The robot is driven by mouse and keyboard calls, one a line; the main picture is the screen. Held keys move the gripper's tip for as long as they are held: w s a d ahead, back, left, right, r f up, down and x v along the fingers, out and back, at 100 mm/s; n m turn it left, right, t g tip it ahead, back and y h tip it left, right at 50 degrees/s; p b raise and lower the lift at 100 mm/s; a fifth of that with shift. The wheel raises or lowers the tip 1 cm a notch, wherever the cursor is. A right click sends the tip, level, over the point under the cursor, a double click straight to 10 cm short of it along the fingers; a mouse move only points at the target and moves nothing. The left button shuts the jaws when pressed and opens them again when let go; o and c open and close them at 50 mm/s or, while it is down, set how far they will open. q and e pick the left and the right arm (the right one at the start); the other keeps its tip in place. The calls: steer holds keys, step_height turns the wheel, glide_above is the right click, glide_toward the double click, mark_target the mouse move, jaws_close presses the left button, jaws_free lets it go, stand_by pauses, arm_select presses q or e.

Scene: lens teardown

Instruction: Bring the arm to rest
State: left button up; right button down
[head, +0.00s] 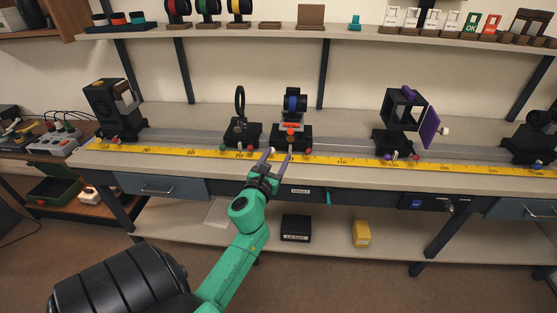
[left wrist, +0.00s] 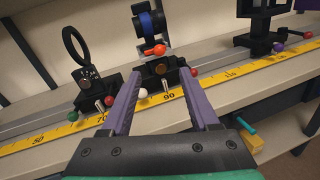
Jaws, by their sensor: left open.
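My left gripper (head: 278,158) is on the green arm and reaches up to the front edge of the bench, over the yellow scale. Its two purple fingers are apart with nothing between them; they also show in the left wrist view (left wrist: 160,98). Just beyond the fingertips stands a black carriage (head: 291,138) with a blue-ringed lens holder (head: 294,103) and an orange-red part; a white knob (left wrist: 142,94) and a red knob show at its foot. I cannot tell whether a finger touches the carriage. My right gripper does not show.
A ring holder (head: 240,105) stands left of the carriage, and a black frame with a purple plate (head: 429,128) stands to the right. The yellow scale (head: 190,153) runs along the bench front. Below are a black box (head: 296,228) and a yellow box (head: 361,233) on the lower shelf.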

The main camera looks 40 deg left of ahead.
arm_select(q)
steer(key=shift+w+a+f, duration=0.2)
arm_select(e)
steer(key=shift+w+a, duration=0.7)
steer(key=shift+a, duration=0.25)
